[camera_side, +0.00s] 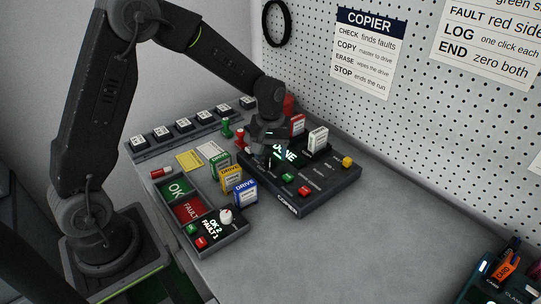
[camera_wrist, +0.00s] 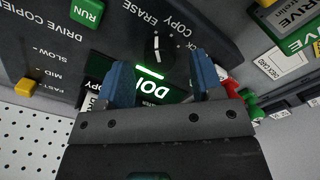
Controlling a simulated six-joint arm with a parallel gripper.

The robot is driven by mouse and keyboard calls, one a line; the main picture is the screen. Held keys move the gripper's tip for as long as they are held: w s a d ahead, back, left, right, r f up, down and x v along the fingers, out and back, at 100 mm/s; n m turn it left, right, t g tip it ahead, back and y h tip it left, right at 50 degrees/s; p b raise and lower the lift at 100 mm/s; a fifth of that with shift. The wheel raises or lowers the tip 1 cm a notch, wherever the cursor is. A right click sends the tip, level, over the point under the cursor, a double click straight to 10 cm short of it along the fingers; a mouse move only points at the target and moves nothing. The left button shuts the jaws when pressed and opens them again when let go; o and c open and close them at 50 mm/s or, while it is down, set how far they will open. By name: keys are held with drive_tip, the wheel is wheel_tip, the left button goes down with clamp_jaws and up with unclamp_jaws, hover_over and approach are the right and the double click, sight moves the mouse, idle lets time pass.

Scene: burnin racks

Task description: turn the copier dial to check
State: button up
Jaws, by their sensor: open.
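The copier (camera_side: 318,187) is a dark console with a lit green display, which reads DONE in the side view. Its dial (camera_wrist: 154,50) is a small black knob with a white pointer mark, seen in the wrist view near the COPY and ERASE lettering. I cannot tell exactly which label the mark points to. My gripper (camera_wrist: 158,64) is open, its two blue fingers apart, with the dial just past the gap between their tips. No contact shows. In the side view my gripper (camera_side: 268,158) is over the copier's left part and hides the dial.
A white drive (camera_side: 318,138) stands in the copier. Yellow (camera_side: 231,178) and blue (camera_side: 244,192) drives stand left of it, by the OK tray (camera_side: 176,190). A green button (camera_wrist: 86,12) is near the fingers. The pegboard (camera_side: 420,110) rises behind.

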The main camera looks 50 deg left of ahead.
drive_tip(key=shift+f, duration=0.85)
drive_tip(key=c, duration=0.9)
